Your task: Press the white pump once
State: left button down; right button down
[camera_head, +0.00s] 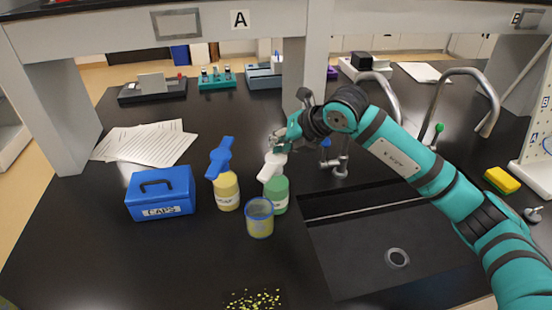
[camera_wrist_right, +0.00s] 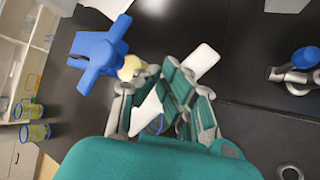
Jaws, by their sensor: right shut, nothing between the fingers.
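The white pump (camera_head: 271,166) tops a green bottle (camera_head: 276,194) that stands upright left of the sink. My right gripper (camera_head: 277,145) is shut and empty, just above the white pump's head. I cannot tell whether it touches the pump. In the right wrist view, parts of the white pump (camera_wrist_right: 203,61) show on both sides of the shut fingers (camera_wrist_right: 174,88), which hide its middle. A blue pump (camera_head: 220,158) on a yellow bottle (camera_head: 227,191) stands just to the left and also shows in the wrist view (camera_wrist_right: 100,52). My left gripper is out of view.
A beaker with a blue rim (camera_head: 259,219) stands close in front of the bottles. A blue caps box (camera_head: 160,193) is at the left, papers (camera_head: 146,142) behind it. The sink (camera_head: 390,240) and a small tap (camera_head: 338,168) are to the right. A yellow sponge (camera_head: 501,180) lies far right.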

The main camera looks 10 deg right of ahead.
jog(key=shift+f+b, duration=0.9)
jog(key=shift+f, duration=0.1)
dwell(0.9)
dwell(0.4)
jog(key=shift+r+p, duration=0.7)
jog(key=shift+r, duration=0.65)
jog(key=shift+r, duration=0.1)
jog(key=shift+r+p, duration=1.25)
jog(key=shift+r, duration=1.25)
jog(key=shift+f, duration=0.1)
